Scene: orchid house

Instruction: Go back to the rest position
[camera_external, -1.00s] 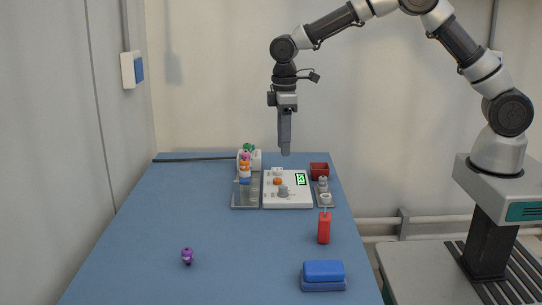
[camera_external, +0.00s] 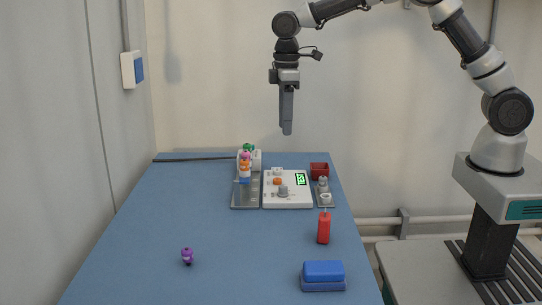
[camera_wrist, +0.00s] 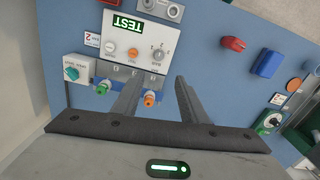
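My gripper (camera_external: 287,130) hangs pointing down, well above the back of the blue table (camera_external: 190,215). In the wrist view its two fingers (camera_wrist: 158,80) stand apart with nothing held between them. Below it is a white test box (camera_external: 288,198) with a green display reading TEST, an orange button and a grey knob; it also shows in the wrist view (camera_wrist: 118,40). Left of the box is a grey holder (camera_external: 246,203) with several coloured pieces standing in it.
A red bottle-like object (camera_external: 324,229) and a blue block (camera_external: 323,272) stand at the front right. A small purple piece (camera_external: 187,256) is at the front left. A red open box (camera_external: 319,169) is at the back right. The middle-left of the table is clear.

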